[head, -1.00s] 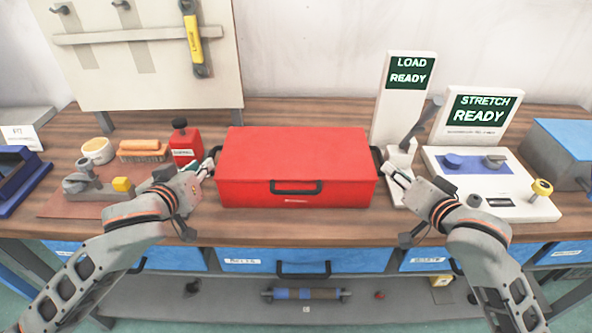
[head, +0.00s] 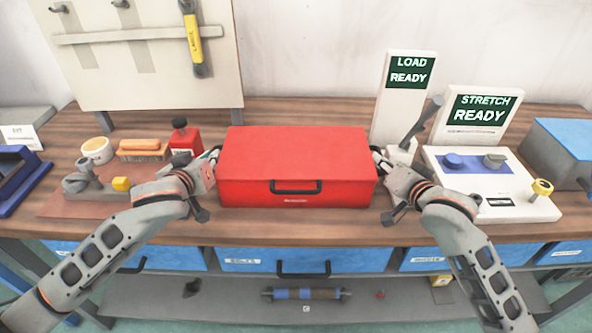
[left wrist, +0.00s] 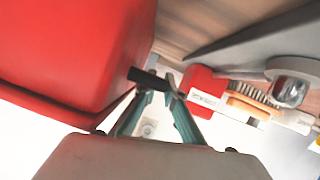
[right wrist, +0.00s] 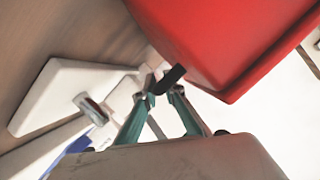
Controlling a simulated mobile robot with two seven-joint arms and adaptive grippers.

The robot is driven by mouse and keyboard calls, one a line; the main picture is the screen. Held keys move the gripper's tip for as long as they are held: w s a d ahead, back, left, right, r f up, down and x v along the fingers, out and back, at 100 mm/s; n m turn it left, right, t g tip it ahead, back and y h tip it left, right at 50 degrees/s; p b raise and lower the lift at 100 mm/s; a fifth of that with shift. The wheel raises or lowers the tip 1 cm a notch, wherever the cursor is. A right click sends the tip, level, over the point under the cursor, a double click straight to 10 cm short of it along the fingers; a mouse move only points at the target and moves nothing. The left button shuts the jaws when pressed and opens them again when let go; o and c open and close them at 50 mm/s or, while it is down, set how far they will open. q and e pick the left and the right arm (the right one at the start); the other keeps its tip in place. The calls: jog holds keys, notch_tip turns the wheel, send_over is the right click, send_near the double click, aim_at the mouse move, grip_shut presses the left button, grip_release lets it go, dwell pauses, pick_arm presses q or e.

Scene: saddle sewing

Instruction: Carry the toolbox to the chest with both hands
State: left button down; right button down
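The red toolbox (head: 294,160) sits on the wooden workbench, with a dark handle on its front and one at each end. My left gripper (head: 212,160) is at its left end. In the left wrist view its fingers (left wrist: 160,88) come together on the dark left handle (left wrist: 146,77). My right gripper (head: 381,158) is at the right end. In the right wrist view its fingers (right wrist: 162,90) come together on the dark right handle (right wrist: 172,78). The toolbox appears to rest level on the bench. No chest is clearly identifiable.
A white load stand (head: 405,90) with a lever is close behind my right gripper. A white stretch panel (head: 490,185) is further right. A red bottle (head: 185,140), brush (head: 143,150) and small tools crowd the left side. Blue drawers (head: 300,260) lie below the bench edge.

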pick_arm(q)
jog(key=shift+w+r, duration=0.1)
jog(key=shift+r, duration=0.2)
pick_arm(e)
jog(key=shift+w+r, duration=0.1)
jog(key=shift+r, duration=0.2)
pick_arm(q)
jog(key=shift+r, duration=0.1)
pick_arm(e)
jog(key=shift+r, duration=0.1)
